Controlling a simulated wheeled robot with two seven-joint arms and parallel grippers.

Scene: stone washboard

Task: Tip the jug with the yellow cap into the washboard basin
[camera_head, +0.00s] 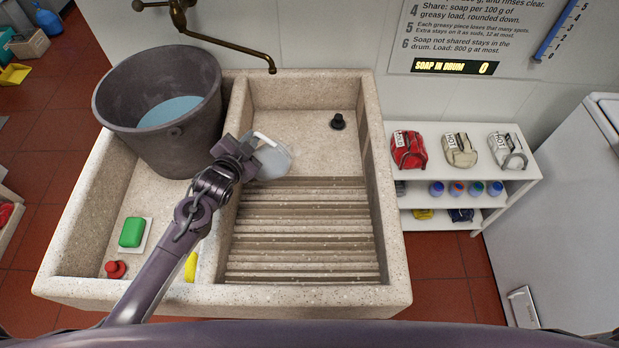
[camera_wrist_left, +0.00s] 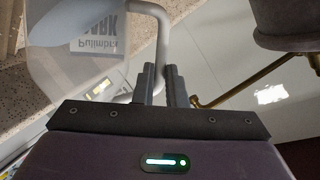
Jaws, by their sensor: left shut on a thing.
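A translucent whitish jug (camera_head: 273,160) with a white handle is held over the washboard basin (camera_head: 300,130), near the upper end of the ribbed slope (camera_head: 305,230). It looks tilted, and no yellow cap shows on it. My left gripper (camera_head: 248,146) is shut on the jug's handle. In the left wrist view the jug (camera_wrist_left: 85,70) shows a label reading "DARK", and its handle (camera_wrist_left: 163,35) passes by the closed fingers (camera_wrist_left: 165,80). I cannot tell whether anything flows out. My right gripper is not in view.
A grey bucket (camera_head: 125,75) with bluish water stands in the left compartment. A green soap (camera_head: 132,232), a red item (camera_head: 115,269) and a yellow item (camera_head: 191,267) lie nearer. A brass tap (camera_head: 235,45) reaches over the basin. A black plug (camera_head: 337,121) sits in it.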

